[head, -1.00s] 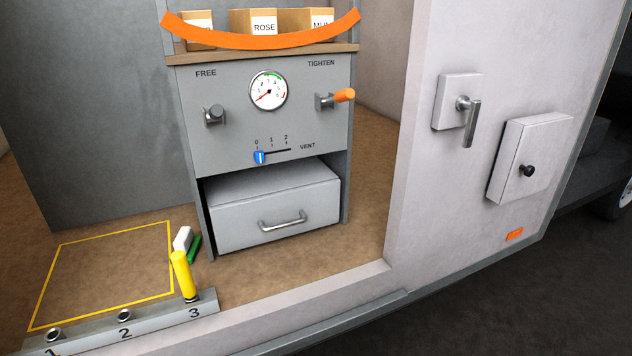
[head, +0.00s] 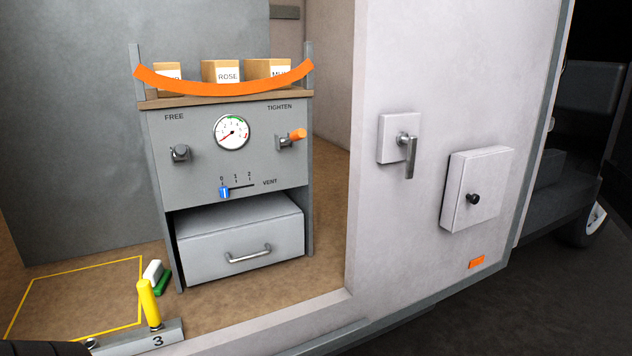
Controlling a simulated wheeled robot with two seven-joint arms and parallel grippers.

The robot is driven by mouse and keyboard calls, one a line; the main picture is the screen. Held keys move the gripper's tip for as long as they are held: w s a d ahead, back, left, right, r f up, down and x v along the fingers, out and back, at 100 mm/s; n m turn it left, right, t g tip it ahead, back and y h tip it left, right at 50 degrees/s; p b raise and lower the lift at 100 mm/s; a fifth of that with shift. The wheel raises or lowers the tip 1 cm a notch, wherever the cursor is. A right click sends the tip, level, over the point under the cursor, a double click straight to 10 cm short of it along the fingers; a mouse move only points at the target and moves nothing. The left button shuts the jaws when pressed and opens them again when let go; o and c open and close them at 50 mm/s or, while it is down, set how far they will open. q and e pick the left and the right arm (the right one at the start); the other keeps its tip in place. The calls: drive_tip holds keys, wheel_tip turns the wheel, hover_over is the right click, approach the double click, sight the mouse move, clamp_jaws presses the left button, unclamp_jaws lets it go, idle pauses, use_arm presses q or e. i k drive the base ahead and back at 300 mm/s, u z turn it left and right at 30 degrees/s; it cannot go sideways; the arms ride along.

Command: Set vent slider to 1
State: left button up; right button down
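The vent slider has a blue knob (head: 224,193) on a short dark slot in the front of a grey cabinet (head: 190,115). The knob sits at the left end of the slot, under the 0 mark. The marks 1 and 2 lie to its right, and the word VENT is printed past the slot's right end. Neither of my grippers shows in the head view. A dark rounded shape at the bottom left corner is too cut off to tell.
Above the slider are a round gauge (head: 232,132), a grey knob (head: 181,153) and an orange-tipped lever (head: 297,135). Below is a drawer (head: 245,235). A yellow peg (head: 149,303) stands at front left. A white wall (head: 340,190) with a door handle (head: 409,155) rises at right.

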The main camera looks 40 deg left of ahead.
sight(224, 191)
drive_tip(key=z, duration=0.05)
drive_tip(key=i, duration=1)
drive_tip(key=u, duration=0.4)
